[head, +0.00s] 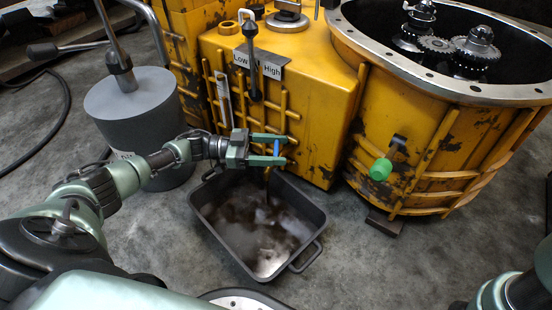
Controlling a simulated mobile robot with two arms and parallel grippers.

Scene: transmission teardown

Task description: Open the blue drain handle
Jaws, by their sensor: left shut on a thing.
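The blue drain handle (276,147) sits low at the front of the yellow transmission housing (290,95). My left gripper (277,149) reaches in from the left and is shut on the handle, with one green finger above it and one below in the picture. The fingers hide part of the handle and the valve behind it. A dark pan (217,222) stands on the floor below, with dark, shiny liquid in it. A thin dark streak shows between gripper and pan; I cannot tell whether it is liquid or a pipe. My right gripper is out of view.
A grey bucket-like container (135,105) with a lever stands left, close to my left arm. A Low/High lever (250,60) is above the gripper. A green knob (380,169) sticks out from the round housing (425,140). Floor right of the pan is clear.

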